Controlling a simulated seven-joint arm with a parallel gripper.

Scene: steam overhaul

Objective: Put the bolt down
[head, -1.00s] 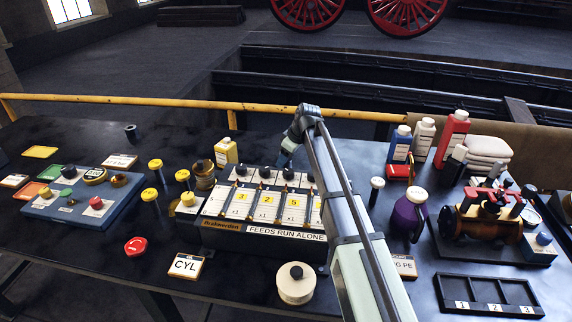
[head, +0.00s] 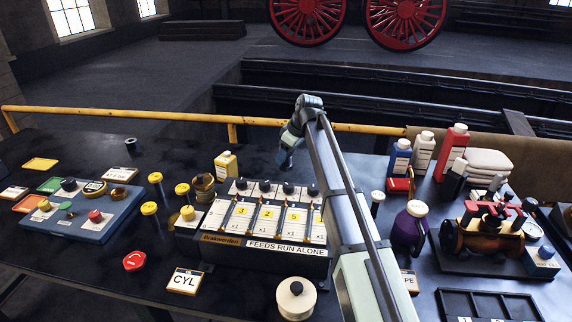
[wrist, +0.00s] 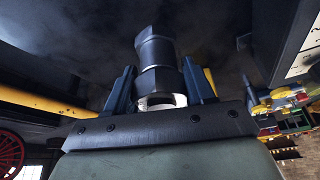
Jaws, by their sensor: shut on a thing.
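My gripper (head: 285,160) is in the air behind the black feed box marked FEEDS RUN ALONE (head: 262,258), between that box and the yellow rail. In the wrist view my gripper (wrist: 158,68) has its two dark fingers on either side of a dark grey metal bolt (wrist: 157,52). In the head view the bolt is too small and dark to tell from the fingers.
A small dark cup (head: 131,145) stands at the back left. A purple jug (head: 409,228), a brass engine model (head: 482,238) and a black numbered tray (head: 441,303) are on the right. The dark tabletop behind the feed box has bare room.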

